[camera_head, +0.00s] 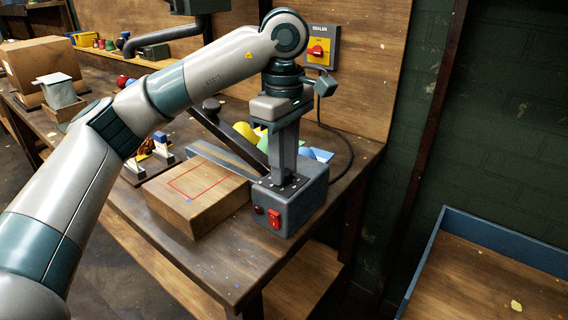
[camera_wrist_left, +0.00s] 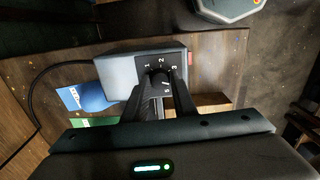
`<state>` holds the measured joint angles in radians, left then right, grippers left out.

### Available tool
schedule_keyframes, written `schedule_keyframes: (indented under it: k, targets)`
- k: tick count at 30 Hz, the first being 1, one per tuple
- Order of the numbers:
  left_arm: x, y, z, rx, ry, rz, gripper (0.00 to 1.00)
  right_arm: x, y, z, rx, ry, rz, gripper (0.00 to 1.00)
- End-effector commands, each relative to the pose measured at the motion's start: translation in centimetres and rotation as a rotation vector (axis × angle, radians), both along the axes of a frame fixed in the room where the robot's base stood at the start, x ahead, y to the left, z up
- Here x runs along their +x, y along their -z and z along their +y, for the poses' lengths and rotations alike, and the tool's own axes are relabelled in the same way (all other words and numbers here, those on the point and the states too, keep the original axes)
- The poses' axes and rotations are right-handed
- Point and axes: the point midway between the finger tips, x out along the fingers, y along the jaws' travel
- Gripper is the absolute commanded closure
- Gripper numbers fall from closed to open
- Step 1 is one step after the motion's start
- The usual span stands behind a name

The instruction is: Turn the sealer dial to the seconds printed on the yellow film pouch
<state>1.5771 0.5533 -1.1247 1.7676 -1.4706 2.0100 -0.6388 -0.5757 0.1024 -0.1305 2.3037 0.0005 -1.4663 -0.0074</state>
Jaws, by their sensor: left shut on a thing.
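The sealer (camera_head: 305,205) is a grey box at the front right of the bench, with a red switch on its front. In the left wrist view, its top (camera_wrist_left: 115,75) has a dark dial face (camera_wrist_left: 180,62) with printed numbers, 1, 2, 3 and 5 among them. My left gripper (camera_head: 288,180) points down onto the box. In the left wrist view its fingers (camera_wrist_left: 159,78) are shut on the dial knob (camera_wrist_left: 159,74); the pointer is not readable. A rounded yellow item (camera_head: 246,132) lies behind the sealer; I cannot tell whether it is the yellow pouch, and no print on it is legible.
A wooden block (camera_head: 190,195) with a red outline stands left of the sealer. Blue film (camera_head: 319,154) lies behind it. A sealer wall switch (camera_head: 319,50) is on the back board. A cardboard box (camera_head: 40,62) stands far left. A blue-edged tray (camera_head: 500,240) is at right.

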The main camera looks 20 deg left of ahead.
Motion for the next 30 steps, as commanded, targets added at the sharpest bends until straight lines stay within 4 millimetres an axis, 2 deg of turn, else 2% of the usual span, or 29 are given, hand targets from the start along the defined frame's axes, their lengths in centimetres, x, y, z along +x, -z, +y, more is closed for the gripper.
schedule_keyframes:
  k: [1,3,17,23,30]
  targets:
    - [0.1,-0.2,0.0,-0.002,-0.002,-0.005,0.68,0.0,0.0,0.0,0.000,0.000,0.000,0.69]
    - [0.1,-0.2,0.0,-0.001,-0.002,-0.004,0.57,0.0,0.0,0.0,0.000,0.000,0.000,0.69]
    - [0.0,-0.6,0.0,-0.001,-0.001,-0.002,0.57,0.1,-0.1,0.0,0.001,0.000,-0.002,0.69]
    - [0.1,-2.7,0.0,0.000,-0.002,-0.003,0.57,0.2,0.2,0.1,0.001,-0.001,-0.001,0.69]
    - [0.1,-6.9,0.0,0.000,-0.003,-0.004,0.57,0.8,1.0,0.1,0.002,-0.002,-0.007,0.69]
